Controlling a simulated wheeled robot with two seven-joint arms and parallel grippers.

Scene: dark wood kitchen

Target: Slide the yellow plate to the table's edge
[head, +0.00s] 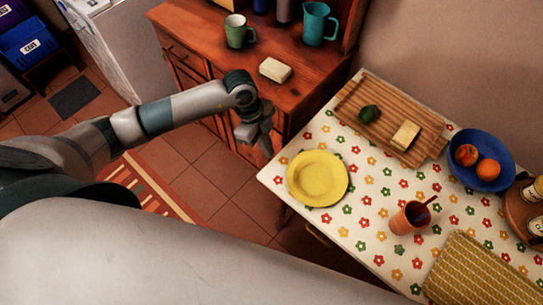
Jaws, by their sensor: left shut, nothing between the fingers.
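The yellow plate (318,178) lies flat on the table (352,218), which has a white cloth with a flower pattern. The plate sits close to the table's left corner, with a narrow strip of cloth between its rim and the edge. My left gripper (262,146) is shut and empty. It hangs to the upper left of the plate, apart from it, in front of the wooden cabinet. My right gripper is not in view.
A wooden tray (350,108) with an avocado (369,114) and a pale block (405,136) lies behind the plate. A blue bowl (487,183) of fruit, an orange cup (408,218) and a yellow woven mat (480,275) stand to the right. A wooden cabinet (205,50) stands at the back.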

